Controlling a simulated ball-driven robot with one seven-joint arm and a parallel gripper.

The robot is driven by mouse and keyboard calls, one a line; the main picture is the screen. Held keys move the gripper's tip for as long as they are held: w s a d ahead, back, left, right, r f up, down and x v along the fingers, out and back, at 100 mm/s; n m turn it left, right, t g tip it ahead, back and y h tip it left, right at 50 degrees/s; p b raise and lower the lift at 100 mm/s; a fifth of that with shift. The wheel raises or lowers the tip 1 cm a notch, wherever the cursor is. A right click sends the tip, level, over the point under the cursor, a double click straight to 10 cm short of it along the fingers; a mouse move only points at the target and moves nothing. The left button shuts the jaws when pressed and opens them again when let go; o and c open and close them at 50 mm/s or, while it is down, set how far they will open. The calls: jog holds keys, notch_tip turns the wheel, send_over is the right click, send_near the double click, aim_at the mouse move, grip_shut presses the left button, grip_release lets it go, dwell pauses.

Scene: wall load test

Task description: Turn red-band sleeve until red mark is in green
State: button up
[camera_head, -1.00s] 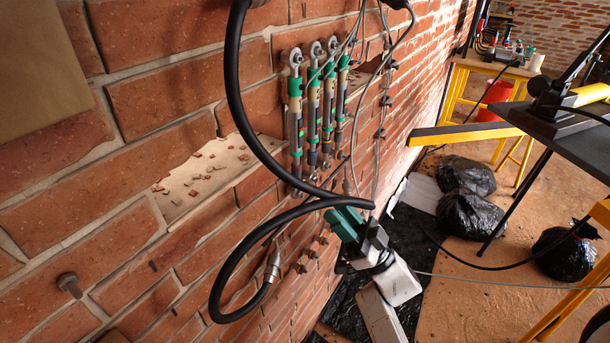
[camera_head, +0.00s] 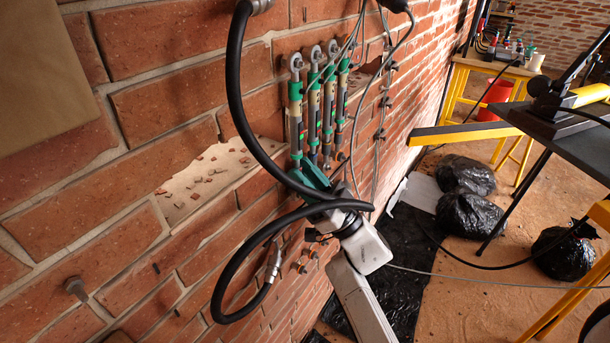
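Several rod-like units with green and pale sleeves hang side by side on the brick wall. The leftmost unit (camera_head: 295,105) is the nearest, and another unit (camera_head: 313,110) hangs just right of it. Small green patches show on the sleeves; I cannot tell which one has the red band, nor make out a red mark. My gripper (camera_head: 304,172), with teal fingers, is at the lower ends of the units, by the leftmost ones. Its fingers look parted, with nothing clearly between them. A black hose partly hides it, and I cannot tell whether it touches a unit.
The thick black hose (camera_head: 232,75) loops in front of the wall and across my gripper. Thin grey cables (camera_head: 381,125) run down right of the units. A broken recess (camera_head: 205,175) with rubble lies to the left. A yellow beam (camera_head: 465,133) and black bags (camera_head: 466,215) are at right.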

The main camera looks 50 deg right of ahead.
grip_shut()
jog(key=shift+a+f+m+h+b, duration=0.1)
jog(key=shift+m+h+b, duration=0.4)
jog(key=shift+h, duration=1.2)
jog(key=shift+a+r+m+h+b, duration=0.1)
jog(key=shift+m+h, duration=0.8)
jog(key=shift+h, duration=0.8)
jog(key=shift+a+f+m+h+b, duration=0.1)
jog(key=shift+m+h+b, duration=0.15)
jog(key=shift+m+h, duration=0.95)
jog(key=shift+n+h, duration=0.5)
grip_release()
